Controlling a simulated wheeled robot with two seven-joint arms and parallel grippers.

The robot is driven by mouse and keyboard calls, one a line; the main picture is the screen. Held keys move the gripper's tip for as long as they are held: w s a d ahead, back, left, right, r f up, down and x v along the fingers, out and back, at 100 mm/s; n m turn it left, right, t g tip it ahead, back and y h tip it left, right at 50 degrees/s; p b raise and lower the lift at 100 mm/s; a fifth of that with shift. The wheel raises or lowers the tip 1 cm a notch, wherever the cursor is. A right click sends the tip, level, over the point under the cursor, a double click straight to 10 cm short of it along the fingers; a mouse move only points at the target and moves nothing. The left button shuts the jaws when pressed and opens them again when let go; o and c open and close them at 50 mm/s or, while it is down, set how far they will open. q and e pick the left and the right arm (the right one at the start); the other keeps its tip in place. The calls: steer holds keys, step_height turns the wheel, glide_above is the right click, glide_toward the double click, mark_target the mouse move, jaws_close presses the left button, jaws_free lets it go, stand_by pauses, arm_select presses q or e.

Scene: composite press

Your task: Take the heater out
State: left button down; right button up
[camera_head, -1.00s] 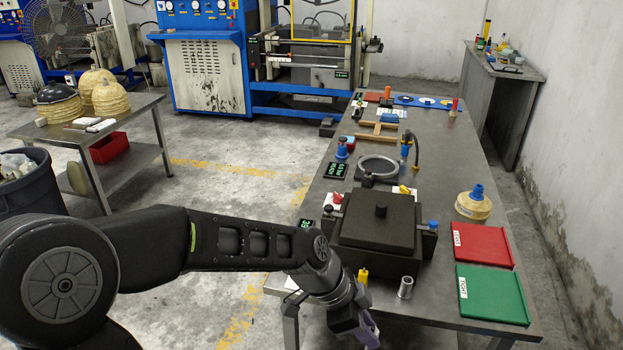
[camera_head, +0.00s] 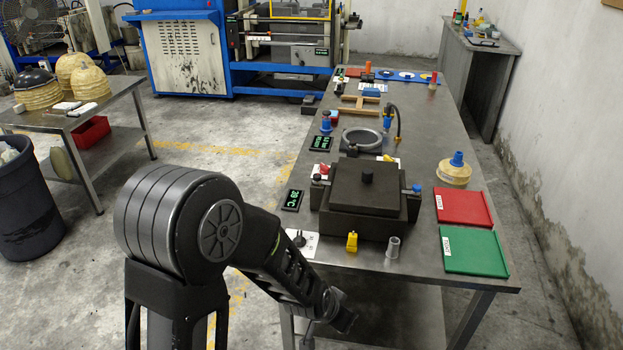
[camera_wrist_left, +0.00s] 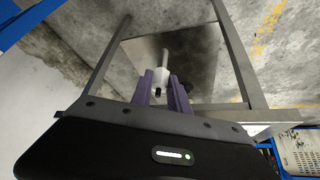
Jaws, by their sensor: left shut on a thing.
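My left gripper (camera_wrist_left: 161,78) has purple fingers shut on a small pale piece with a grey rod (camera_wrist_left: 165,55), seen in the left wrist view. It is held over the floor, beside a table's metal frame. I cannot tell whether this piece is the heater. In the head view my left arm bends down in front of the table's near left corner; its fingers are hard to make out. A dark square box (camera_head: 364,222) with a knobbed lid (camera_head: 367,186) sits closed on the table. My right gripper is not in view.
The grey table (camera_head: 412,165) carries a yellow piece (camera_head: 352,242), a metal cylinder (camera_head: 392,248), a metal ring (camera_head: 361,139), a red tray (camera_head: 462,206) and a green tray (camera_head: 473,250). A grey bin (camera_head: 28,205) stands left. Floor between is clear.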

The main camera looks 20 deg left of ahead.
arm_select(q)
steer(key=a+f+n, duration=0.1)
steer(key=w+a+f+n+y, duration=0.1)
steer(key=a, duration=0.1)
steer(key=shift+w+a+f+n, duration=0.1)
steer(key=shift+a+n, duration=0.05)
steer(key=shift+n, duration=0.15)
stand_by(0.4)
